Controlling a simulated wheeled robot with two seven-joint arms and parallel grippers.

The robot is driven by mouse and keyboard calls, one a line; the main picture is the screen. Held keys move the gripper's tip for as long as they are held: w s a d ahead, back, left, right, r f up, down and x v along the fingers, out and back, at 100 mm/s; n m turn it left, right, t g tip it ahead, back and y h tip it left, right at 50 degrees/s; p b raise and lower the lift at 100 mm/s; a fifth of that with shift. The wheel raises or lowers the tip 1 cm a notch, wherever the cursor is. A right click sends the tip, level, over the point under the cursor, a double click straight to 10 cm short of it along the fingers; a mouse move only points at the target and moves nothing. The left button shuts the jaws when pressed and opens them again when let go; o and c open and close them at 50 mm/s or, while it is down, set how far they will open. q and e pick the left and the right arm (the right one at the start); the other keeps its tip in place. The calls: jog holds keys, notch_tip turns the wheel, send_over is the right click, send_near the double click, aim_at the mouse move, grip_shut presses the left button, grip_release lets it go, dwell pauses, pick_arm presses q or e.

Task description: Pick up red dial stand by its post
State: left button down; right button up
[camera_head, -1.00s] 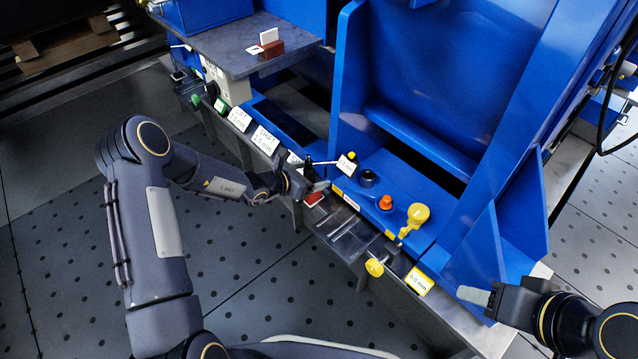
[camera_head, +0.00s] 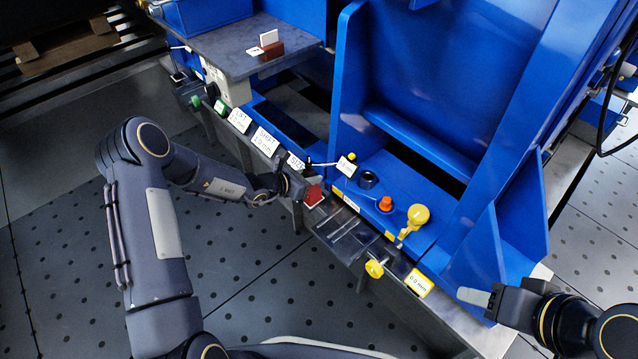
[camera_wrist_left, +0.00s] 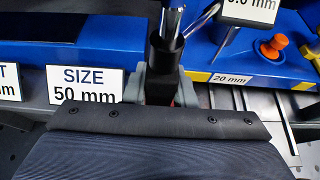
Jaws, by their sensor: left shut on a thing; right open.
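The red dial stand shows in the head view as a small red base (camera_head: 314,196) on the front ledge. In the left wrist view its shiny metal post (camera_wrist_left: 174,22) rises from a dark clamp, with a thin side arm slanting off to the right. My left gripper (camera_head: 300,187) is at the stand; in the left wrist view its pale fingertips (camera_wrist_left: 160,86) lie on both sides of the dark lower post, shut on it. Whether the base is clear of the ledge cannot be told. My right gripper (camera_head: 475,297) is open and empty at the lower right.
A "SIZE 50 mm" card (camera_wrist_left: 84,86) stands just left of the fingers. A yellow-knobbed tool (camera_head: 417,215), an orange knob (camera_head: 385,203) and a dark ring (camera_head: 367,179) are on the blue fixture to the right. Several label cards line the ledge's left part.

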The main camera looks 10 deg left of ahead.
pick_arm(q)
jog(key=shift+w+r, duration=0.1)
jog(key=shift+r, duration=0.05)
jog(key=shift+r+p, duration=0.65)
jog(key=shift+r, duration=0.35)
jog(key=s+a, duration=0.5)
jog(key=s, duration=0.1)
jog(key=shift+s+p, duration=0.2)
jog(key=shift+p, duration=0.15)
dwell(0.7)
jog(key=shift+s+a+r+p, duration=0.6)
jog(key=shift+s+r+p, duration=0.25)
jog(key=shift+r, duration=0.15)
jog(key=shift+s+a+r+p, duration=0.6)
jog(key=shift+s+r+p, duration=0.15)
jog(key=shift+r+p, duration=0.15)
jog(key=shift+r, duration=0.1)
